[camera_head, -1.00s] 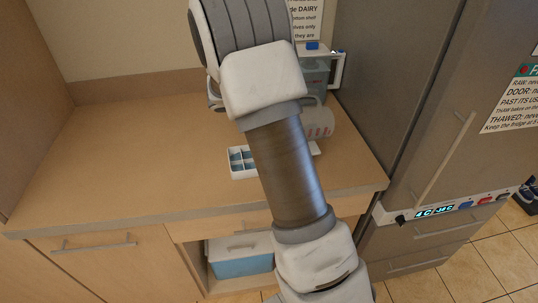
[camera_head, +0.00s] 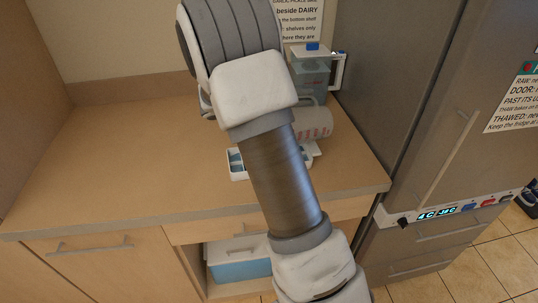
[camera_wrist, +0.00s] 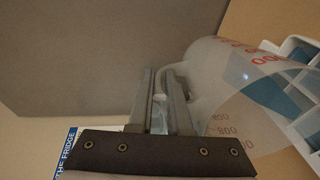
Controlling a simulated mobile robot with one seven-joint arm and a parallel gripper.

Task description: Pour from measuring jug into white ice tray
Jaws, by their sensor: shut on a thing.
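The measuring jug (camera_head: 316,121) is clear with red markings. In the head view it lies tipped well over, close above the right part of the white ice tray (camera_head: 237,177). My arm hides the tray's middle; blue shows in its left compartments. In the wrist view, my gripper (camera_wrist: 165,80) is shut on the jug's handle (camera_wrist: 162,84). The jug's body (camera_wrist: 235,95) extends to the right, and the tray (camera_wrist: 306,123) shows beyond and through it at the right edge. My gripper is hidden behind my arm in the head view. I cannot tell whether anything is flowing.
A clear pitcher with a blue-topped lid (camera_head: 312,75) stands behind the jug against the wall. A grey fridge (camera_head: 430,110) borders the counter (camera_head: 110,150) on the right. The counter's left side is clear. A blue box (camera_head: 240,262) sits in an open shelf below.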

